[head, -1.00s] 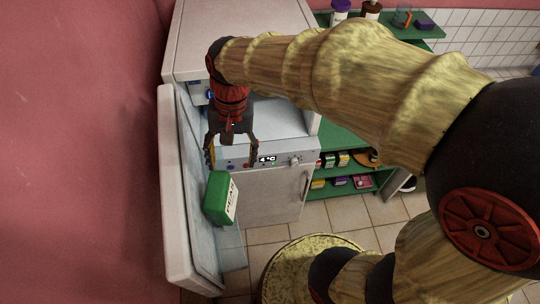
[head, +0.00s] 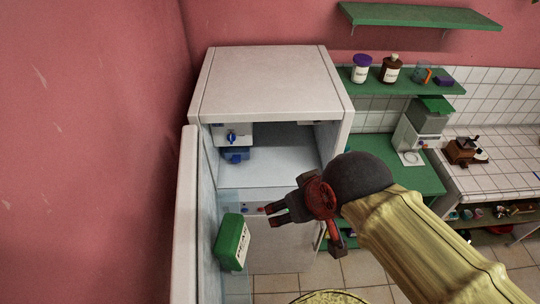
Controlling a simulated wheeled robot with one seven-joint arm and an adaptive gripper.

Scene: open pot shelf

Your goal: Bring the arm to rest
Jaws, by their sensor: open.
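My gripper (head: 275,215) is open and empty in front of the open fridge, its fingers turned toward the left. My arm (head: 420,240) reaches in from the lower right and is bent at the wrist. The white fridge (head: 265,75) stands against the pink wall with its door (head: 188,220) swung open at the left. A green box (head: 232,240) with a white label is at the inner side of the door, to the left of my gripper and apart from it.
Inside the fridge are a blue-knobbed unit (head: 232,136) and a mostly bare shelf. To the right, a green shelf (head: 400,88) holds jars; a white scale-like machine (head: 415,140) and a brown grinder (head: 463,150) stand on the counters. Tiled floor shows below.

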